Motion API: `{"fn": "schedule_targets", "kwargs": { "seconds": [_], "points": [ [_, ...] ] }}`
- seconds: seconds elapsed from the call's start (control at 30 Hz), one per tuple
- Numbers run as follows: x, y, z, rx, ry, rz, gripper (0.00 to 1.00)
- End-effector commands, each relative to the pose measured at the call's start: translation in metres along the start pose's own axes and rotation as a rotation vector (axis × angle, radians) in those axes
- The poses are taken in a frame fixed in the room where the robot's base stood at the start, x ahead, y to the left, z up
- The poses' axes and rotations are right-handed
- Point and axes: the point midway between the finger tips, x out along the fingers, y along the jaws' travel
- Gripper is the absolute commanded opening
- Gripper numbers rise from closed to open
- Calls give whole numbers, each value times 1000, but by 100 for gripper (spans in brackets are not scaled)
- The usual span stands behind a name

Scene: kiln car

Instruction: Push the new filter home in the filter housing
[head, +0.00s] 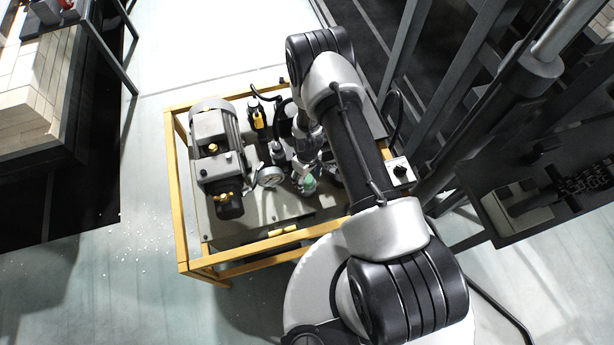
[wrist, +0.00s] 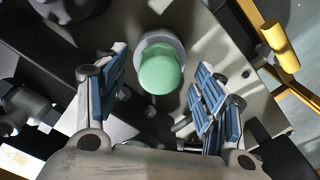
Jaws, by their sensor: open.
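The new filter, a green cylinder (wrist: 160,76) with a rounded-looking end, shows in the middle of the wrist view. A grey round rim, seemingly the filter housing (wrist: 153,41), shows around its far side; how deep the filter sits is unclear. The green filter also shows small in the head view (head: 309,183), among the fittings on the yellow-framed unit. My gripper (wrist: 160,66) is open, its blue-padded fingers apart on the left and right of the filter. Clear gaps show on both sides in the picture, with no visible contact. The arm partly hides this area in the head view.
The yellow frame (head: 181,213) surrounds the unit. A grey motor (head: 214,135) and a pressure gauge (head: 271,176) stand to the left of the filter.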

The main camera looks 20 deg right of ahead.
Motion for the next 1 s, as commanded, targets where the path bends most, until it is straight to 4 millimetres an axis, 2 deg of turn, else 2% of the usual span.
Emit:
{"fn": "schedule_targets", "kwargs": {
  "seconds": [1.0],
  "points": [
    [-42,0,0,0,0,0,63]
  ]
}}
